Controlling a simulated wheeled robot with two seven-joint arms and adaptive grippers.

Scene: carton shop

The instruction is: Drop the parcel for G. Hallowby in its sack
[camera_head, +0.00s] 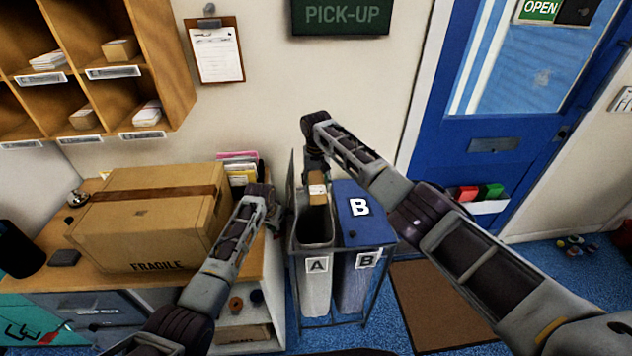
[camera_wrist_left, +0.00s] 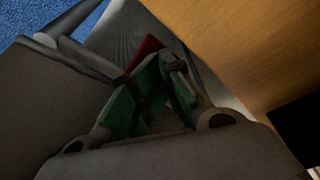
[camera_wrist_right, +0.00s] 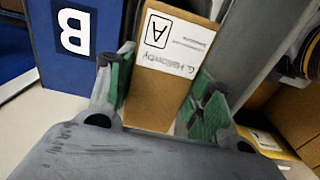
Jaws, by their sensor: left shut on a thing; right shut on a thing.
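The parcel (camera_head: 318,196) is a small brown box, upright over the open mouth of sack A (camera_head: 316,285). In the right wrist view, the parcel (camera_wrist_right: 155,100) has a white label with "G. Hallowby" and a boxed A. My right gripper (camera_wrist_right: 160,85) is shut on it, a green-padded finger at each side. Sack A's grey lid (camera_head: 291,185) stands up at its left.
Sack B (camera_head: 352,290) stands right of sack A under its closed blue lid (camera_head: 362,212), both in a metal frame. A FRAGILE carton (camera_head: 150,220) sits on the counter at left. A brown mat (camera_head: 440,305) lies by the blue door (camera_head: 490,130).

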